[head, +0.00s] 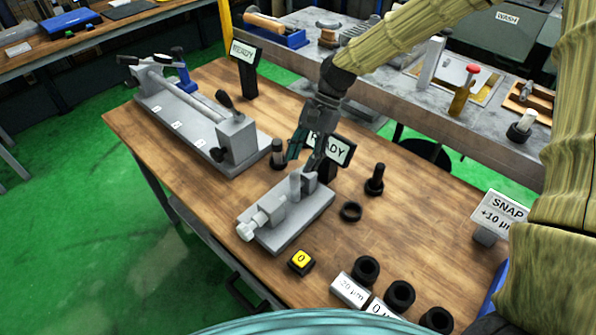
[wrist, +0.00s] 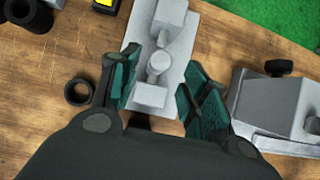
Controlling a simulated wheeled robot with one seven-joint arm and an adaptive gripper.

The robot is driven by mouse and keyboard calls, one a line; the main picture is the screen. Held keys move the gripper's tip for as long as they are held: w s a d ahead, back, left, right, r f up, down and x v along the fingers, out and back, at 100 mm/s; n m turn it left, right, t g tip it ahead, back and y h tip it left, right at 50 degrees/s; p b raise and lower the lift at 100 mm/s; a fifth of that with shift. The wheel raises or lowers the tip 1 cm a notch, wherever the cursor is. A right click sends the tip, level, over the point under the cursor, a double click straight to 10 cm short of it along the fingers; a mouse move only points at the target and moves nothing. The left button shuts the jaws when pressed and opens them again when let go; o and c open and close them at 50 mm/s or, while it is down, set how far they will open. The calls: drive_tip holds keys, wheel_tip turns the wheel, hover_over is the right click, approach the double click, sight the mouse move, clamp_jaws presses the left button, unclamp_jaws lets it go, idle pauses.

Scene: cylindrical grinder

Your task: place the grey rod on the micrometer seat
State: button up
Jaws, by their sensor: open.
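The micrometer stand (head: 310,216) is a light grey fixture on the wooden table. A short grey upright cylinder, which looks like the grey rod (head: 295,187), stands on it between its end blocks. In the wrist view the rod (wrist: 158,64) shows from above. My gripper (head: 300,165) is open just above the stand, pointing down. In the wrist view its fingers are apart on either side of the rod, with gaps visible. Whether the rod's foot is fully on the seat I cannot tell.
A long grey bench fixture (head: 185,117) lies at the left. Several black rings line the front.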

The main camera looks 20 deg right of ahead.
drive_tip(key=shift+v, duration=1.2)
idle(1.5)
